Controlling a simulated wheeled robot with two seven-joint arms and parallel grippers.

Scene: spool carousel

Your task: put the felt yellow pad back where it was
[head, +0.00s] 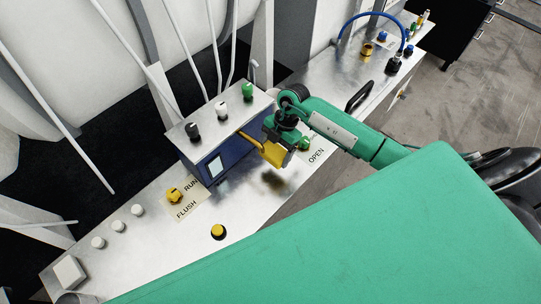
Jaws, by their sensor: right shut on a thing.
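My right gripper (279,143) reaches in from the right and is shut on a yellow piece (274,156) at the right front of the blue box. The piece has a blocky end at the jaws and a thin bent arm running left to the box's upper edge. I cannot tell whether it is felt or whether it is joined to the box. The fingertips are partly hidden by the wrist. A dark shadow lies on the metal bench below it. No separate flat yellow pad is clear. My left gripper is out of view.
The blue box (208,160) carries black, white and green knobs on its metal top. A yellow knob (174,194) sits by the RUN/FLUSH label, and a yellow button (218,232) nearer. A green knob (305,143) stands by the OPEN label. The front-left metal bench (150,240) is mostly clear.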

